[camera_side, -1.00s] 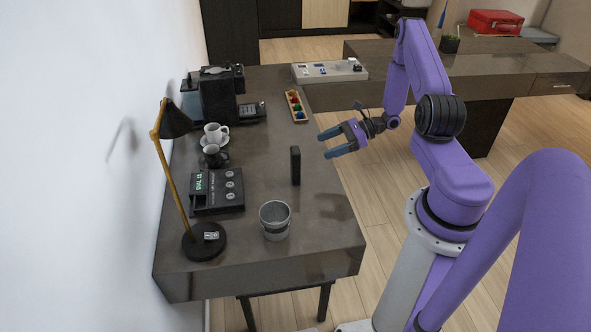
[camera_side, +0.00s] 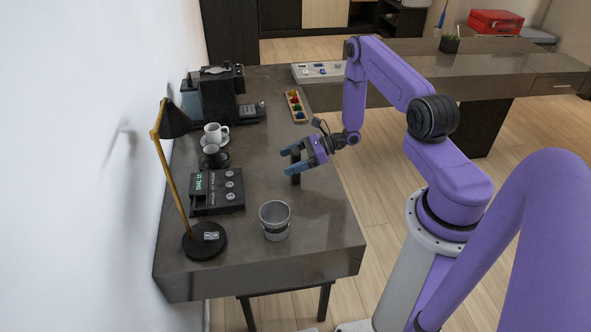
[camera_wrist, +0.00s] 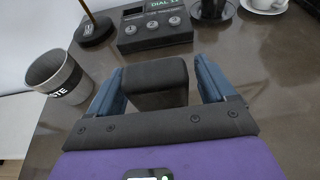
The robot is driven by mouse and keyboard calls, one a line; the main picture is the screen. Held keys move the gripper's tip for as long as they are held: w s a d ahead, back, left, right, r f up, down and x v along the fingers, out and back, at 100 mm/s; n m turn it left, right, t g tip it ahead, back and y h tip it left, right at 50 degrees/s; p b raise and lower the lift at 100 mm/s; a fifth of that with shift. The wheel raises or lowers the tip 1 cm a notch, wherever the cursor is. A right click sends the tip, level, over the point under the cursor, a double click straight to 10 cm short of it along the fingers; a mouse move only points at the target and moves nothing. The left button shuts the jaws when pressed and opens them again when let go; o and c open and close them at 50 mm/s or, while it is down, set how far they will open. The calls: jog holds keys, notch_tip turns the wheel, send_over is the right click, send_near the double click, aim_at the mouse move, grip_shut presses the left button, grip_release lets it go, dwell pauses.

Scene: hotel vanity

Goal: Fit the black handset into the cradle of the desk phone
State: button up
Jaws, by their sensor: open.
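The black handset (camera_wrist: 155,84) stands upright on the vanity top. In the side view only part of the handset (camera_side: 296,179) shows below my gripper's fingers. My gripper (camera_side: 291,161) is open. In the wrist view the fingers of my gripper (camera_wrist: 160,85) lie on either side of the handset, with a gap at the right; contact at the left is hard to tell. The black desk phone (camera_side: 217,192) lies to the left of the handset, with a lit display and round buttons. It also shows at the top of the wrist view, as the phone (camera_wrist: 152,30).
A grey bucket (camera_side: 275,220) stands in front of the handset. A lamp (camera_side: 204,242) stands near the phone. Cups (camera_side: 213,152), a coffee machine (camera_side: 218,93) and a tray of colored items (camera_side: 295,105) are farther back. The surface between phone and handset is clear.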

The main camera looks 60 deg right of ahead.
jog(key=shift+w+a+f, duration=0.1)
jog(key=shift+w+a, duration=0.05)
jog(key=c, duration=1.2)
jog(key=shift+c, duration=0.5)
